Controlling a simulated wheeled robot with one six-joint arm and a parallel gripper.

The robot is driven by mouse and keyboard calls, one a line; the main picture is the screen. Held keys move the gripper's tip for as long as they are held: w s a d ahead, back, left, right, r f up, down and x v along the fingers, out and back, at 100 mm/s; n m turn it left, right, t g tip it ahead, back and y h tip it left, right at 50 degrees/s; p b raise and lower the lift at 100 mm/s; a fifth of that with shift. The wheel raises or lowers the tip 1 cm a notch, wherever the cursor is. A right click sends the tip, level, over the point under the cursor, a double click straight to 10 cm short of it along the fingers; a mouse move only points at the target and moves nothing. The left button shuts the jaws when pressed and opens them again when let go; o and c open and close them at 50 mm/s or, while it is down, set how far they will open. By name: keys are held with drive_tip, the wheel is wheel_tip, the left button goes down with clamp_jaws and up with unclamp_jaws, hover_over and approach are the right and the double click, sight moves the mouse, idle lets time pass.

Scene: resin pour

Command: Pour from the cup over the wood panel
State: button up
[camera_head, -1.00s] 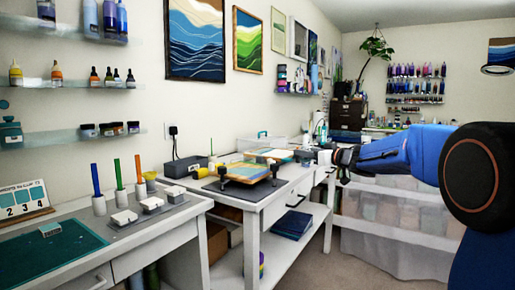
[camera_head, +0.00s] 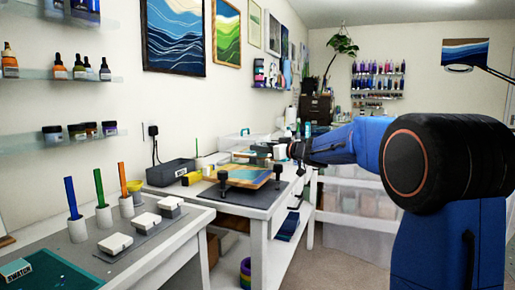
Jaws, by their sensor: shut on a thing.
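The wood panel (camera_head: 262,178) lies on a dark mat (camera_head: 252,203) on the white table in the middle. Its top shows teal and orange colour. My gripper (camera_head: 282,149) is small and far in the picture, reaching in from the right. It is shut on a small white cup (camera_head: 279,153), which it holds above the table behind the panel's right part as seen here. The cup looks roughly upright; its inside and the fingertips are too small to see.
Dark upright posts (camera_head: 222,183) stand at the panel's near side. A dark grey box (camera_head: 172,172) and a yellow item (camera_head: 191,178) are to the left. The near table bears white blocks (camera_head: 115,243) and coloured sticks in holders. A clear bin (camera_head: 350,232) stands right.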

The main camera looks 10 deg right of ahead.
drive_tip(key=shift+a+r+n+h, duration=0.2)
drive_tip(key=shift+r+n+h, duration=0.15)
drive_tip(key=shift+n, duration=0.75)
drive_tip(key=n, duration=0.3)
drive_tip(key=shift+s+a+r+g+h, duration=0.15)
drive_tip(key=shift+a+r+g+h, duration=0.1)
drive_tip(key=shift+a+g+h, duration=0.15)
drive_tip(key=n+h, duration=0.1)
drive_tip(key=n, duration=0.1)
drive_tip(key=shift+f+n, duration=0.1)
drive_tip(key=shift+n, duration=0.3)
drive_tip(key=shift+d+f+n+h, duration=0.1)
drive_tip(key=shift+d+n+h, duration=0.05)
drive_tip(key=shift+n+h, duration=0.3)
drive_tip(key=shift+s+f+n+h, duration=0.15)
drive_tip(key=shift+n+h, duration=0.25)
drive_tip(key=shift+n, duration=0.45)
